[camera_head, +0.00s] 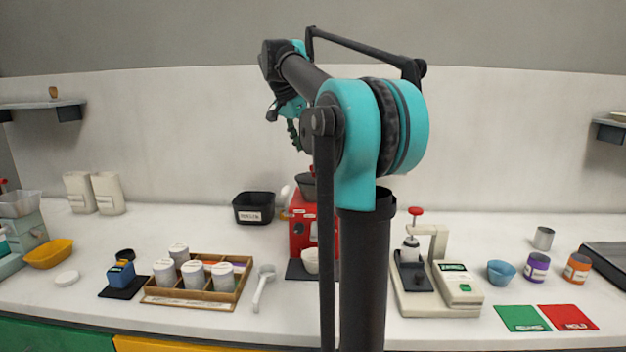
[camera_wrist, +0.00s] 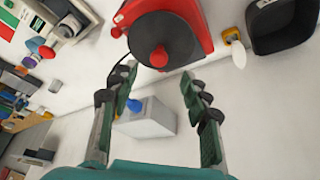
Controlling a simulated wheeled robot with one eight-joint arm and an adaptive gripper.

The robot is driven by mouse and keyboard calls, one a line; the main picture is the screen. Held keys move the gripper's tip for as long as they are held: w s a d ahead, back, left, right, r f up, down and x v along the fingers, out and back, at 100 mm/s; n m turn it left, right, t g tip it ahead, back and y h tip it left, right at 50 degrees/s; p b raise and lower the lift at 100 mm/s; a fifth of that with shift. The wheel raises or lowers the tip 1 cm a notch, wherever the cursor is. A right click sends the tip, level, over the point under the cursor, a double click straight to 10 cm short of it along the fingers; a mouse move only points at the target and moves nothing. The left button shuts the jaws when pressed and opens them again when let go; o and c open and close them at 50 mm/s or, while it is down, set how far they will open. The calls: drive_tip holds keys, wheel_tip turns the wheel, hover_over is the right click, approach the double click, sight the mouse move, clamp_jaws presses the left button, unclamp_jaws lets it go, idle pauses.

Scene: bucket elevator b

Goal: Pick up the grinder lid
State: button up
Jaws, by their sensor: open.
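The grinder lid (camera_wrist: 162,32) looks like a dark round disc with a red knob, on top of the red grinder (camera_wrist: 207,28) in the wrist view. In the head view the red grinder (camera_head: 299,233) stands on the counter, partly hidden behind my arm. My gripper (camera_wrist: 155,76) is open and empty. Its fingers point toward the lid, and the knob appears just beyond and between the fingertips. In the head view my gripper (camera_head: 292,130) is raised well above the grinder, in front of the wall.
A black bin (camera_head: 254,207) stands left of the grinder. A wooden tray (camera_head: 236,291) with white canisters and a portafilter-like scoop (camera_head: 263,287) are in front. A white press (camera_head: 437,285) stands to the right. A pale box-like piece (camera_wrist: 148,122) with a blue top shows between my fingers.

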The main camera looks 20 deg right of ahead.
sight(313, 173)
drive_tip(key=x, duration=0.8)
drive_tip(key=shift+d+f, duration=0.1)
drive_tip(key=shift+d, duration=0.15)
clamp_jaws()
